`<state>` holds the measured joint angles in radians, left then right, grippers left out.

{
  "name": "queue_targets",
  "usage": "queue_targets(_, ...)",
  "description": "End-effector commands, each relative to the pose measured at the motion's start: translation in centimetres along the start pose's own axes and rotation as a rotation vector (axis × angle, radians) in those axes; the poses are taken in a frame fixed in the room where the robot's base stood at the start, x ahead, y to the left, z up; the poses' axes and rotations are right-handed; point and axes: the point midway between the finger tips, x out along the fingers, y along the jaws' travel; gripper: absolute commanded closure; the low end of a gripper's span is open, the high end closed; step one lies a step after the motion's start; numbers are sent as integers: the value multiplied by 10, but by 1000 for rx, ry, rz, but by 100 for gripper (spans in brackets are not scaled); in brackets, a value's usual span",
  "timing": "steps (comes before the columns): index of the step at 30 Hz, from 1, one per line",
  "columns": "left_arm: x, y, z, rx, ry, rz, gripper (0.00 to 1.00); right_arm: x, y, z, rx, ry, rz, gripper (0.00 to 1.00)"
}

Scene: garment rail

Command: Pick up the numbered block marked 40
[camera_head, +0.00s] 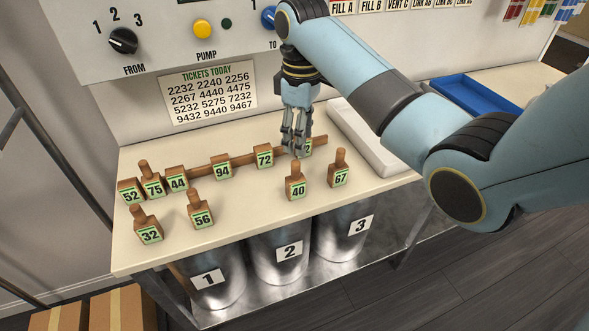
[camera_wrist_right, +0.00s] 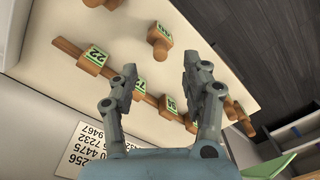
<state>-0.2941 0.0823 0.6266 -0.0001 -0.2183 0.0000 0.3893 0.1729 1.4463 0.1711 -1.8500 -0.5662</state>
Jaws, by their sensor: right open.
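The block marked 40 (camera_head: 297,188) stands upright on the pale table near its front edge, its wooden peg up and its green number label facing me. My right gripper (camera_head: 295,150) points down behind it, near the wooden strip, apart from the block. In the right wrist view its fingers (camera_wrist_right: 160,70) are spread with nothing held between them. A pegged block (camera_wrist_right: 160,42) beyond the fingertips there looks like the 40, but its number is not readable. My left gripper is not in view.
Block 67 (camera_head: 339,174) stands right of the 40. Block 72 (camera_head: 264,156) and block 94 (camera_head: 222,168) are along the wooden strip. Block 22 (camera_wrist_right: 94,58) is partly hidden in the head view. Block 56 (camera_head: 201,215) is further left. A white tray (camera_head: 365,135) lies right; bins stand below.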

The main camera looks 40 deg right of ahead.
Motion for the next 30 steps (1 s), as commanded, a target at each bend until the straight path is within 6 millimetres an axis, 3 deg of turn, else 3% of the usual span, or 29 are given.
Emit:
queue_targets(2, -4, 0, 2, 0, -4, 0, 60, -8, 2, -4, -5, 6, 4, 52)
queue_targets(9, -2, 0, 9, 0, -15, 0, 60, 29, 3, -6, -5, 7, 6, 52)
queue_targets(16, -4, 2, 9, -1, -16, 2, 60, 49, 2, -8, -4, 9, 5, 52)
queue_targets(24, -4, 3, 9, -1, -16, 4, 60, 88, 0, -12, -5, 8, 7, 52)
queue_targets(30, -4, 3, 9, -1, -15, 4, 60, 93, 0, -13, -5, 10, 8, 52)
